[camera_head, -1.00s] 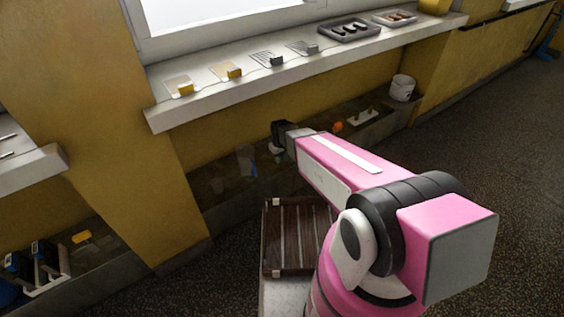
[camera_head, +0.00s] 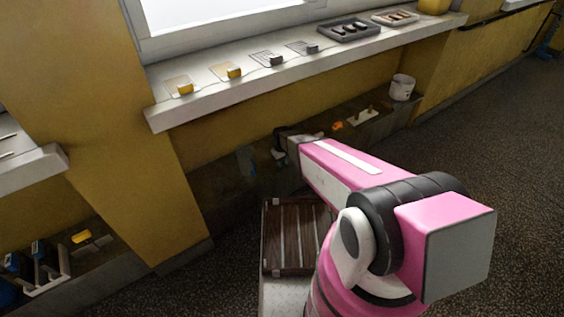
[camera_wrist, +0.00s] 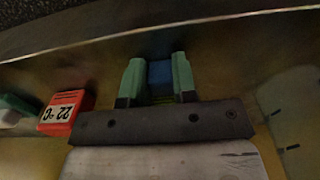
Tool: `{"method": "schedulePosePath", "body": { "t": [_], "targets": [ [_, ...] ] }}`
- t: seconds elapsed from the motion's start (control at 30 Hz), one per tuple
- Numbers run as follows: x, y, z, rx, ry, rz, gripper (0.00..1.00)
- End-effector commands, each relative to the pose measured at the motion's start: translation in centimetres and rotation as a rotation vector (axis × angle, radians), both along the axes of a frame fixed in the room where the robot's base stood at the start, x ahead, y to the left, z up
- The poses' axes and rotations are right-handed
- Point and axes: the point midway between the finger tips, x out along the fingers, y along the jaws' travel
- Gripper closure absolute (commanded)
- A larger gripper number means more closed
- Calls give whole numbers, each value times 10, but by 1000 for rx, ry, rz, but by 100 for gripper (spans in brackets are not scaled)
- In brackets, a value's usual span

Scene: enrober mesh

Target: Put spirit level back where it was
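My gripper (camera_head: 281,146) reaches down to the low ledge under the window sill; my arm partly hides it in the head view. In the wrist view its two green fingertips (camera_wrist: 156,78) stand apart, with a blue piece (camera_wrist: 160,76) filling the gap between them. I cannot tell whether they press on it or whether it is the spirit level. No other thing is clearly recognisable as a spirit level.
The white sill (camera_head: 300,75) above holds yellow and grey blocks and two trays. A white bucket (camera_head: 402,87) stands farther right on the low ledge (camera_head: 370,125). A slatted brown crate (camera_head: 296,236) is beside my arm. Open dark floor lies to the right.

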Motion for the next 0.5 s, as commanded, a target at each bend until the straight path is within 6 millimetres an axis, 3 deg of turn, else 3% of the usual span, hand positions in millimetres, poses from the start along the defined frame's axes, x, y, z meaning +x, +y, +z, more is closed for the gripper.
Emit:
{"method": "schedulePosePath", "body": {
  "t": [0.03,0.07,0.1,0.5],
  "targets": [
    [0,0,0,0,0,0,61],
    [0,0,0,0,0,0,51],
    [0,0,0,0,0,0,48],
    [-1,0,10,0,0,0,48]
  ]
}}
